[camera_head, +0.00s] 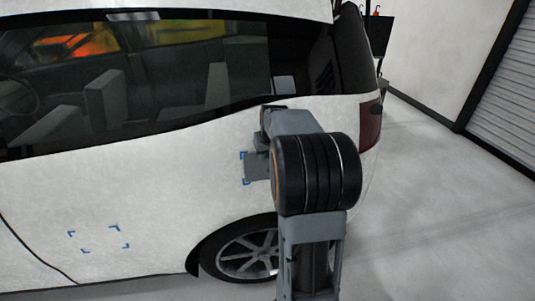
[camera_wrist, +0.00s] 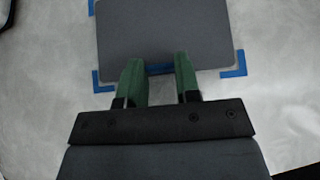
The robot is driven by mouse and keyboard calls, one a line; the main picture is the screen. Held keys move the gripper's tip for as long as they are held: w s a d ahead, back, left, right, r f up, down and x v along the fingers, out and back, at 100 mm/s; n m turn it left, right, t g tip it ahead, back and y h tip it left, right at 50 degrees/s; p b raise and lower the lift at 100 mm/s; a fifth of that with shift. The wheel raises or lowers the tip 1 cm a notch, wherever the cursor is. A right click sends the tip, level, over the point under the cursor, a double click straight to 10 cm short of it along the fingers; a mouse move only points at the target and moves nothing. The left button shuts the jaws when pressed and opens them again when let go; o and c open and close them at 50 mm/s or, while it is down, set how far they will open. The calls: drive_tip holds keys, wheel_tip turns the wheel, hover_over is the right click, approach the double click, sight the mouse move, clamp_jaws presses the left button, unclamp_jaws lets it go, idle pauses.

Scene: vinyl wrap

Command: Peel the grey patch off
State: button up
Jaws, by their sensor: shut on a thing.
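The grey patch (camera_wrist: 165,35) fills the upper middle of the wrist view, against the white car panel. Blue corner marks (camera_wrist: 100,82) show around it. In the head view the patch (camera_head: 257,167) shows in part, left of my arm, which hides the rest. My gripper (camera_wrist: 158,68) has its two green fingers at the patch's lower edge, shut on the patch there, with a blue strip between the fingertips. I cannot tell how far the patch stands off the panel. In the head view my arm hides the fingers.
The white car (camera_head: 150,180) stands side-on, with a rear wheel (camera_head: 245,255) below the patch. Another set of blue corner marks (camera_head: 98,238) lies on bare panel at lower left. The floor (camera_head: 440,200) to the right is clear, up to a wall and shutter (camera_head: 508,85).

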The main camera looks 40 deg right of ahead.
drive_tip(key=shift+c, duration=0.7)
drive_tip(key=shift+o, duration=1.3)
drive_tip(key=c, duration=0.4)
drive_tip(key=shift+s+a+r, duration=0.15)
drive_tip(key=shift+s+a, duration=0.1)
drive_tip(key=shift+s, duration=0.4)
drive_tip(key=s+a+r+b, duration=0.1)
drive_tip(key=s+a, duration=0.1)
drive_tip(key=s, duration=0.4)
drive_tip(key=shift+a+r+b, duration=0.25)
drive_tip(key=shift+a+b, duration=0.05)
drive_tip(key=shift+a, duration=0.05)
